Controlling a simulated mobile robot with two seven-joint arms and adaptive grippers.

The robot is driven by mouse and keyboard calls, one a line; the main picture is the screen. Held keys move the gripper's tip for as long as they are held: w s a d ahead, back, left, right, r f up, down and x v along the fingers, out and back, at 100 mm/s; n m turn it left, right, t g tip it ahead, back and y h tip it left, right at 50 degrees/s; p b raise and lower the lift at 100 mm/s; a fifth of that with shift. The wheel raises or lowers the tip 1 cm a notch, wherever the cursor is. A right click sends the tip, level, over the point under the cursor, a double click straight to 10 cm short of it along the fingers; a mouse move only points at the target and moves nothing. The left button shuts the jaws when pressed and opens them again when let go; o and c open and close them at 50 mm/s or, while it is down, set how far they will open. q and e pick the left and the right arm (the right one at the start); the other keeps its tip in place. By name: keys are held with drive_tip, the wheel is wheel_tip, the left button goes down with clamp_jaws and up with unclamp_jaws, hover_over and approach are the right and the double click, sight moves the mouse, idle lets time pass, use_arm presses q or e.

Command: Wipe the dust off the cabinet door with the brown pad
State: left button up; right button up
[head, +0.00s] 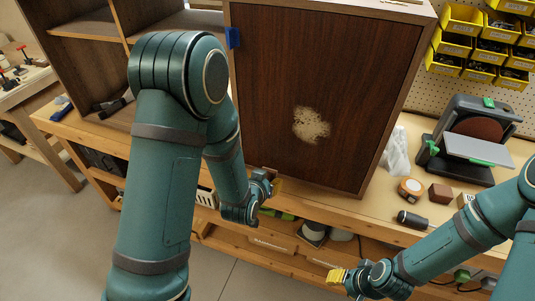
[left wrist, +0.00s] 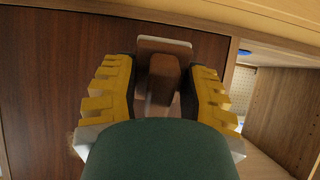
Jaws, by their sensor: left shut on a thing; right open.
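My left gripper (head: 274,187) is low in front of the door's left part, below and left of the dust. In the left wrist view its yellow fingers (left wrist: 160,90) are shut on the brown pad (left wrist: 162,82), which has a block-like grip and a paler plate. The fingers partly hide the pad, and I cannot tell whether it touches the door. My right gripper (head: 338,276) is open and empty, low in front of the bench.
A blue piece (head: 233,38) is at the door's upper left edge. Open shelving (head: 85,60) stands left. On the bench to the right are a tape roll (head: 411,188), a small brown block (head: 440,192), a dark cylinder (head: 412,219), a clear bag (head: 397,155) and a sander (head: 475,140).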

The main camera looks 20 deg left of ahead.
sight(290, 128)
use_arm(q)
wheel_tip(290, 128, up, 12)
drive_tip(key=t, duration=0.2)
drive_tip(key=t+b, duration=0.1)
drive_tip(key=t, duration=0.1)
drive_tip(key=t+b, duration=0.1)
drive_tip(key=t, duration=0.1)
drive_tip(key=shift+d+r, duration=0.15)
drive_tip(key=shift+r, duration=0.1)
drive_tip(key=shift+w, duration=0.5)
drive_tip(key=shift+w+d+p, duration=0.1)
drive_tip(key=shift+w+p, duration=0.7)
drive_tip(key=shift+w, duration=2)
use_arm(e)
drive_tip(key=shift+s+f, duration=0.4)
use_arm(q)
drive_tip(key=shift+w+b, duration=0.3)
drive_tip(key=shift+w, duration=0.4)
use_arm(e)
drive_tip(key=shift+f, duration=0.25)
use_arm(q)
drive_tip(key=shift+d, duration=0.1)
drive_tip(key=shift+d+b, duration=0.4)
drive_tip(key=shift+d, duration=0.9)
use_arm(e)
drive_tip(key=shift+f, duration=0.4)
use_arm(q)
drive_tip(key=shift+d, duration=0.1)
